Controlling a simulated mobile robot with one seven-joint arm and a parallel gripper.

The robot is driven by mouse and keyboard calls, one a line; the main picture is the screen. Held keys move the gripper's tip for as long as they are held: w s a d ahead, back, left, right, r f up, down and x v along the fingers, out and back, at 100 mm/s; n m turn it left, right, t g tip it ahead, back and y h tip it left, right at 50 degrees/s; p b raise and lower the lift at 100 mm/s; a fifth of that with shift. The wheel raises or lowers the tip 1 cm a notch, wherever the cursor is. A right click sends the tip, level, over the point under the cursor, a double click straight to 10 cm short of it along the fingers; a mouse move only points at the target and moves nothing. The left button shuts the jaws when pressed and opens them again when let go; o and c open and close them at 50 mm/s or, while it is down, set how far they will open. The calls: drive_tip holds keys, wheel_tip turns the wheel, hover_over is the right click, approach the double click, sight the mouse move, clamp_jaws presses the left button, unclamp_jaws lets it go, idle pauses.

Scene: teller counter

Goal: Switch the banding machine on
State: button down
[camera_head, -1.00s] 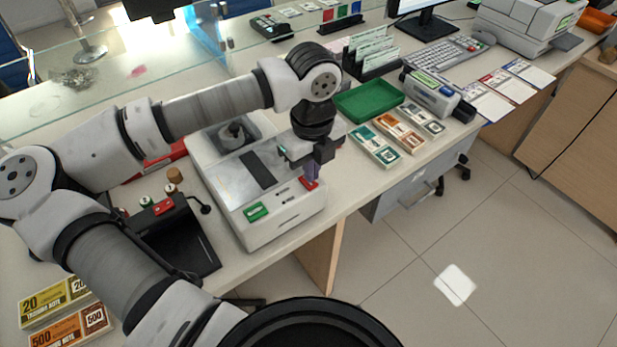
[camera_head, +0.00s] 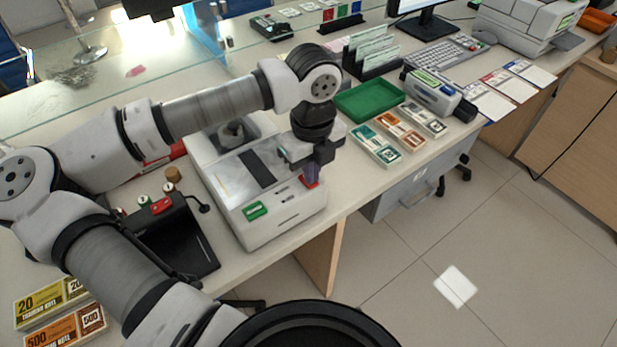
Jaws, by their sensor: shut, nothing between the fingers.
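The banding machine (camera_head: 232,196) is a white box on the counter, with a dark slot across its sloped top. A green switch (camera_head: 255,210) sits at its front left corner. A red switch (camera_head: 313,183) sits at its right corner, partly hidden by my gripper. My gripper (camera_head: 311,181) points down at the red switch, its fingers shut with nothing between them. The fingertips are at or just above the red switch; I cannot tell whether they touch it.
A black device (camera_head: 178,235) with a red block and round knobs stands left of the machine. A green tray (camera_head: 369,101) and banknote bundles (camera_head: 374,142) lie to the right. A glass screen (camera_head: 110,75) runs behind. Banknote packs (camera_head: 60,300) lie at lower left.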

drive_tip(key=shift+f+b, duration=0.45)
drive_tip(key=shift+b, duration=0.05)
drive_tip(key=shift+r, duration=0.1)
drive_tip(key=shift+r+p, duration=1.4)
drive_tip(key=shift+r, duration=2.05)
